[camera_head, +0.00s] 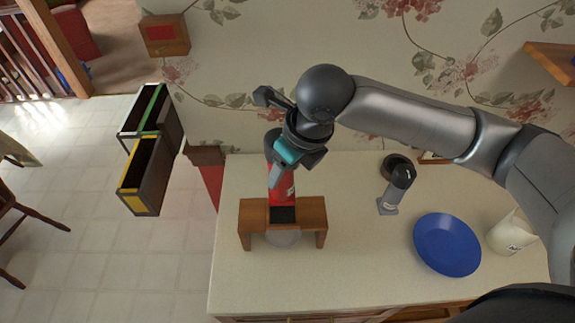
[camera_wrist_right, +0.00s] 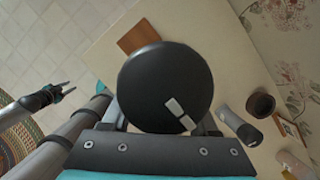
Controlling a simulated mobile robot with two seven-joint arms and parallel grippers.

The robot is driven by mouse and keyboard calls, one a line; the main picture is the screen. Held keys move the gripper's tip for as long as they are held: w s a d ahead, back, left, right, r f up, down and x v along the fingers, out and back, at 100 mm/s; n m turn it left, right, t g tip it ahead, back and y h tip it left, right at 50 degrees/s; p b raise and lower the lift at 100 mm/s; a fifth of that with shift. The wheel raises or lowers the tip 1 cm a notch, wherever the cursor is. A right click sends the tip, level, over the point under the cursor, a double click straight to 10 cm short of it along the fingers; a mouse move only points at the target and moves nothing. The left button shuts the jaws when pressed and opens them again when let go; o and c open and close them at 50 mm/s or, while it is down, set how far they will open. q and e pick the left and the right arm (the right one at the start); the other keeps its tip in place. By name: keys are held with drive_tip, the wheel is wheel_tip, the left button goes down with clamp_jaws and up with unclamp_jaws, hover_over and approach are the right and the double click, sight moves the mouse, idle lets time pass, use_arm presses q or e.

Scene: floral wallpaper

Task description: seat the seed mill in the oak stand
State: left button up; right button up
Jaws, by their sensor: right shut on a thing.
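The seed mill (camera_head: 283,190), red with a pale label, is held in my right gripper (camera_head: 279,172). Its black round top (camera_wrist_right: 165,85) fills the middle of the right wrist view. The oak stand (camera_head: 312,216) is a small wooden bridge on the counter; it also shows in the right wrist view (camera_wrist_right: 138,38). The mill's lower end is at the stand's black middle part; I cannot tell whether it is in the stand or above it. My left gripper (camera_wrist_right: 71,90) is open and empty, away from the counter in the right wrist view.
A clear round vessel (camera_head: 283,238) shows under the stand. On the counter (camera_head: 345,275) to the right are a grey device (camera_head: 396,188), a dark round cup (camera_head: 396,164), a blue plate (camera_head: 447,245) and a white jug (camera_head: 510,234). The counter's left and front are bare.

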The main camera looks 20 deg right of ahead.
sight(286, 195)
drive_tip(key=shift+r+p, duration=0.15)
drive_tip(key=shift+p, duration=0.5)
wheel_tip(286, 195, down, 3)
drive_tip(key=shift+f+b, duration=0.1)
drive_tip(key=shift+b, duration=0.9)
drive_tip(key=shift+f+b, duration=0.7)
drive_tip(key=shift+f, duration=0.75)
drive_tip(key=shift+p, duration=0.6)
drive_tip(key=shift+p, duration=0.3)
drive_tip(key=shift+p, duration=0.45)
drive_tip(key=shift+f+b, duration=0.7)
drive_tip(key=shift+f, duration=0.6)
drive_tip(key=o, duration=1.5)
